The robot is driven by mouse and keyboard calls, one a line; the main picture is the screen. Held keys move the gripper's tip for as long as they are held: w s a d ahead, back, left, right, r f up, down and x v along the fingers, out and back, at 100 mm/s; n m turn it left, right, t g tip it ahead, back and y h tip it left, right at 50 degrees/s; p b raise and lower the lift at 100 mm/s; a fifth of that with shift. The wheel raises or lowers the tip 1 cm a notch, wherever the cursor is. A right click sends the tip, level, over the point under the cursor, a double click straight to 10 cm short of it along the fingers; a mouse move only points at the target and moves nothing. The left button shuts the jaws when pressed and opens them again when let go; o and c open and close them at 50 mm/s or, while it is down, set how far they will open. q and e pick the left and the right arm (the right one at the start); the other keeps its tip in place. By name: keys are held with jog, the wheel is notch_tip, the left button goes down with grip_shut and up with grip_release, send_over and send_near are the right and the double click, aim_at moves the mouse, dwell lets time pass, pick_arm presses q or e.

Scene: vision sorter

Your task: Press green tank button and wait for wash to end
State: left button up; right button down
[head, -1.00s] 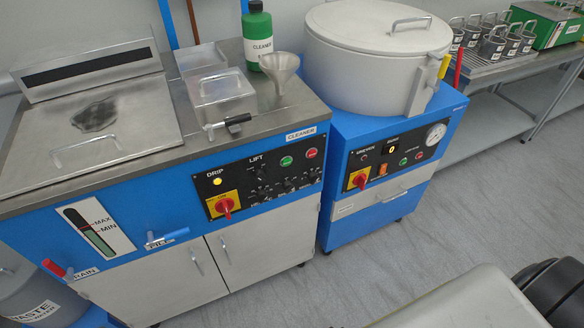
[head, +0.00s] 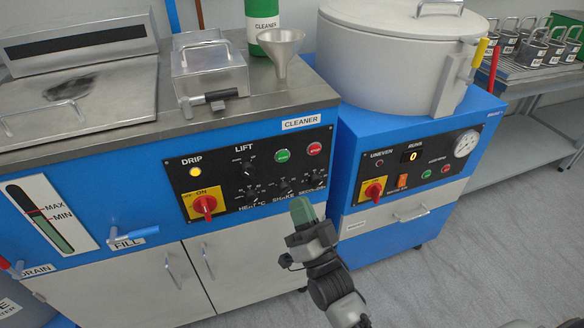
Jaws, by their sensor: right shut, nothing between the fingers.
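The wash tank (head: 60,105) stands at the left with its steel lid down. Its black control panel (head: 215,170) carries a round green button (head: 282,156) beside a red button (head: 314,149). The yellow DRIP lamp (head: 195,172) is lit, and the red switch handle (head: 205,204) sits on a yellow plate. My right gripper (head: 301,206) is shut and empty. It appears in front of the panel's lower right edge, below the green button in the picture and apart from it. Its green tip hides a bit of the panel's edge. My left gripper is not in view.
A blue machine (head: 395,220) with a round grey lidded drum (head: 385,60) stands to the right; its counter (head: 413,156) reads 0. A funnel (head: 282,50) and green CLEANER bottle (head: 262,22) stand on the tank top. Bare floor (head: 480,260) lies at the lower right.

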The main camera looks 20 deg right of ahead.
aim_at(283, 157)
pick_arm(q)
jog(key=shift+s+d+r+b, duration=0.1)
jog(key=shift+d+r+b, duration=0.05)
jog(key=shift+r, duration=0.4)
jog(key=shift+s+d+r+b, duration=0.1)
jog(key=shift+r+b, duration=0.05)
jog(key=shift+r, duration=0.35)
pick_arm(e)
jog(key=r, duration=0.1)
jog(key=s+r+t, duration=0.1)
jog(key=d+r+t, duration=0.1)
jog(key=shift+s+r+m, duration=0.15)
jog(key=shift+r+m, duration=0.15)
jog(key=shift+m, duration=0.1)
pick_arm(q)
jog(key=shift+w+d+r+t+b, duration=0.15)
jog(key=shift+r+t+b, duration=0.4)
jog(key=shift+b, duration=1.05)
pick_arm(e)
jog(key=shift+w+a, duration=0.2)
jog(key=shift+w, duration=4.25)
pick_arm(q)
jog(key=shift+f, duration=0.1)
pick_arm(e)
jog(key=shift+w, duration=0.1)
